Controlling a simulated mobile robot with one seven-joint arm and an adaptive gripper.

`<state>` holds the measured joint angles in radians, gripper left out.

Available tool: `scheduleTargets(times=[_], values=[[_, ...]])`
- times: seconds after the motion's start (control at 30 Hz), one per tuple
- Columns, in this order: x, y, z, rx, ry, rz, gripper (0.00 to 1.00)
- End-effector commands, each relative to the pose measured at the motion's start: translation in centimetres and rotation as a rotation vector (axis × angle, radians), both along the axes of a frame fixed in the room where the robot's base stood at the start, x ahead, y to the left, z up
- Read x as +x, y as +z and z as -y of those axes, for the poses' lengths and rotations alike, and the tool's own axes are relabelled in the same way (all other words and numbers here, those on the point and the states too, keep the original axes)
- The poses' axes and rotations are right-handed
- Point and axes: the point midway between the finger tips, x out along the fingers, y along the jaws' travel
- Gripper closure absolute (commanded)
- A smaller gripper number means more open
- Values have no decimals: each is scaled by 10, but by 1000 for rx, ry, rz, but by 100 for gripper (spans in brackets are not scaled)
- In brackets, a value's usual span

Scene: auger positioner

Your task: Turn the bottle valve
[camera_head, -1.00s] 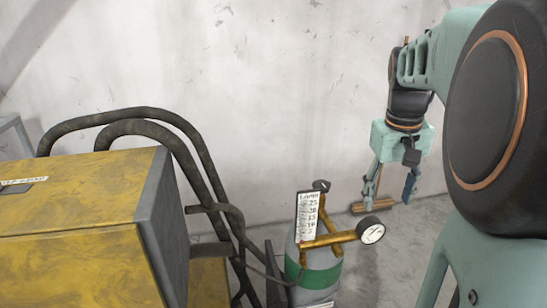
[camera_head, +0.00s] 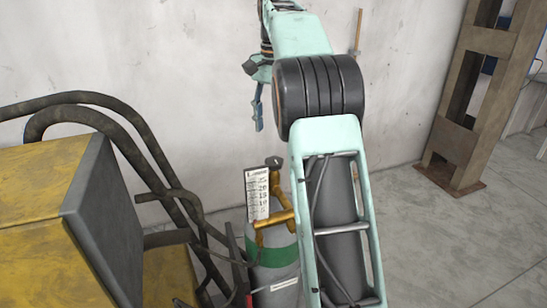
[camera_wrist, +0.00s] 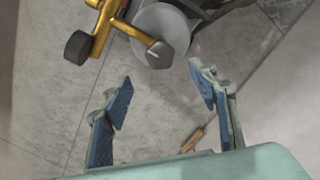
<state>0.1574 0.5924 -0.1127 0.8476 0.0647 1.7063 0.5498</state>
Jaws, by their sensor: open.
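The grey gas bottle (camera_head: 270,277) with a green band stands upright in the head view, partly covered by my arm. Its dark valve knob (camera_head: 274,162) sits on top, above brass fittings (camera_head: 272,221) and a white scale plate (camera_head: 257,194). In the wrist view the knob (camera_wrist: 160,54) is seen from above, near the upper middle, with the round gauge (camera_wrist: 78,47) to its left. My gripper (camera_wrist: 160,78) is open and empty, its blue-padded fingers apart. The knob lies just beyond the gap between the fingertips, with no visible contact. In the head view one finger shows above the bottle.
A yellow machine (camera_head: 40,185) with thick dark hoses or bars (camera_head: 150,150) stands left of the bottle. A pale wall (camera_head: 180,60) is behind. A brown post (camera_head: 465,110) stands at right. The floor (camera_head: 440,235) between is clear. A small wooden piece (camera_wrist: 192,141) shows in the wrist view.

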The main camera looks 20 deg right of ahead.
Motion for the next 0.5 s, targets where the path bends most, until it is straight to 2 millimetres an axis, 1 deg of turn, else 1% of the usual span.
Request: scheduleTargets(times=[0.03,0.3,0.4,0.5], values=[[-1,-9,0,0,1,-1,46],[-1,-59,-1,-1,3,-2,46],[-1,-75,-1,-1,3,-1,46],[-1,-87,-1,-1,3,0,46]])
